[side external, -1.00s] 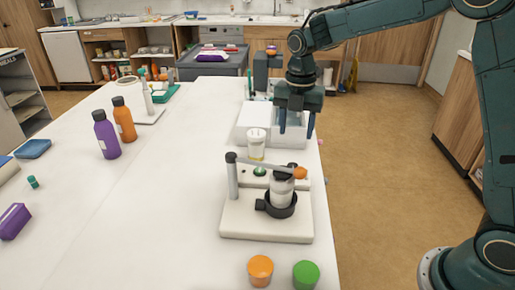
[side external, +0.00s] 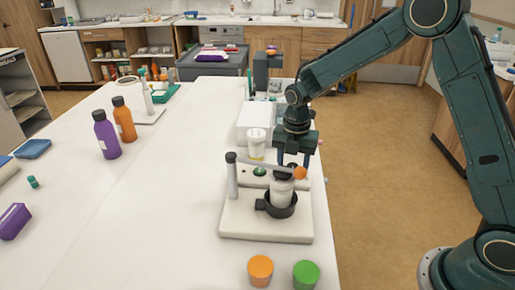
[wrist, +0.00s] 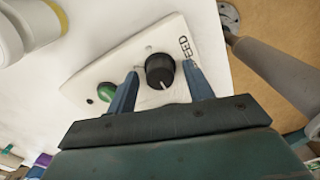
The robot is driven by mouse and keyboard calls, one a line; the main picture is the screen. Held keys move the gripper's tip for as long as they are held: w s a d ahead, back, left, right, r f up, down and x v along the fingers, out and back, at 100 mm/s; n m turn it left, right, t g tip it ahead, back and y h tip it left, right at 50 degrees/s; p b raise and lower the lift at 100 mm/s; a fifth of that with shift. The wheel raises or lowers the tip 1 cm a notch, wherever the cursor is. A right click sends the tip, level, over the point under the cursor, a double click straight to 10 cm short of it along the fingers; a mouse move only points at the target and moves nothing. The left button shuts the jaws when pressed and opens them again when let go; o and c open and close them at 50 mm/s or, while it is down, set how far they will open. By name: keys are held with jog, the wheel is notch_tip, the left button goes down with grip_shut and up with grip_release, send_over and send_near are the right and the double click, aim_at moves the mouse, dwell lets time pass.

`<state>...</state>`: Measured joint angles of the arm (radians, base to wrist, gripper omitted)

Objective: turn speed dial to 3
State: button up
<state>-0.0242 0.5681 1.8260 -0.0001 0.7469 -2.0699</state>
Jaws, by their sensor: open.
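The black speed dial (wrist: 160,72) sits on a white panel (wrist: 92,75) in the wrist view. A short white mark on it points down the picture, toward my gripper's palm. Part of a label, "EED", shows beside it; I can read no numbers. My gripper (wrist: 161,67) is open, with one blue finger on each side of the dial. A gap shows between each finger and the dial, and I cannot tell the fingers' height above the panel.
A green button (wrist: 106,92) is left of the dial. A jar (side external: 281,194) stands in a black ring on the base (side external: 240,222). A white-lidded cup (side external: 256,143) stands behind.

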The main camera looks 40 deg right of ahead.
jog(key=c, duration=1)
